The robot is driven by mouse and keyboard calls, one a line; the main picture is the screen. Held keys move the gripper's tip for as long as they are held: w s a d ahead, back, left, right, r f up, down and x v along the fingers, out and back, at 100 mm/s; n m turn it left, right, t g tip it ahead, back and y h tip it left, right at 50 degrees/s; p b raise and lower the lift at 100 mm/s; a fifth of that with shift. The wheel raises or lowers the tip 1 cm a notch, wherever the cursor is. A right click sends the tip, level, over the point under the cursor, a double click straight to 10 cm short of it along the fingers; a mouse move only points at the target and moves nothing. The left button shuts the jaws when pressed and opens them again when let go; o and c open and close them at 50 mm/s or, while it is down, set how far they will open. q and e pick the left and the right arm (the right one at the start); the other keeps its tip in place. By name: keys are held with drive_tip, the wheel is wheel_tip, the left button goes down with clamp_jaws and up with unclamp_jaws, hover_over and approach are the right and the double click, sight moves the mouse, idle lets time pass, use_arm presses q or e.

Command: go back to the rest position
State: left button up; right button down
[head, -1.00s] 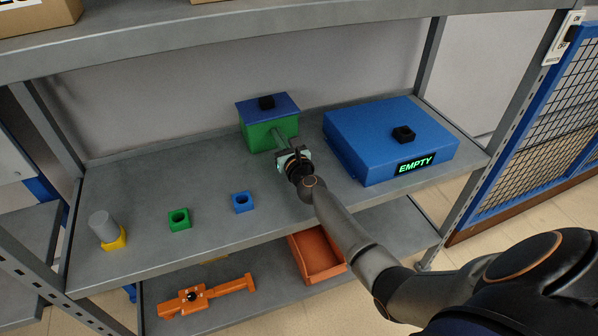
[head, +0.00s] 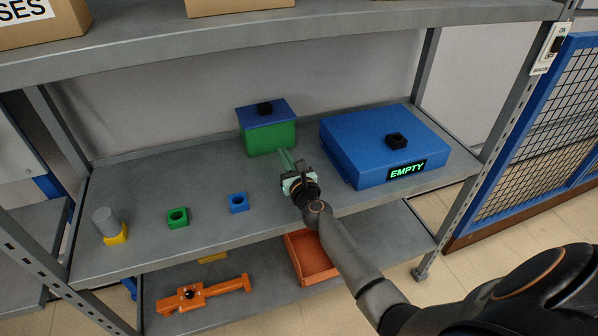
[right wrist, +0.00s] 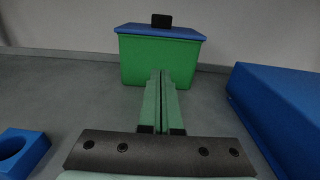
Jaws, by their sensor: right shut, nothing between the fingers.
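My right gripper (head: 285,158) is over the grey middle shelf (head: 150,176), in front of a green box (head: 270,138) with a blue lid and black knob. In the right wrist view its two pale green fingers (right wrist: 162,78) are together with nothing between them. They point towards the green box (right wrist: 158,62), which stands beyond the fingertips; the wrist view cannot tell me the exact gap. My left gripper is in neither view.
A blue box (head: 380,145) with an "EMPTY" display stands right of the gripper. A blue holder (head: 239,203), a green holder (head: 178,218) and a yellow holder (head: 117,237) with a grey cylinder stand left. Below are an orange tray (head: 311,258) and an orange tool (head: 205,295).

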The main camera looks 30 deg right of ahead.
drive_tip(key=s, duration=0.2)
drive_tip(key=s+a, duration=0.1)
drive_tip(key=s, duration=0.2)
drive_tip(key=shift+s+a+p, duration=0.1)
drive_tip(key=shift+s+p, duration=0.1)
drive_tip(key=shift+p, duration=0.2)
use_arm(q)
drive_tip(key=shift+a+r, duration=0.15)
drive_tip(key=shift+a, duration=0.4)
use_arm(e)
drive_tip(key=shift+s+a, duration=0.1)
drive_tip(key=shift+s, duration=0.5)
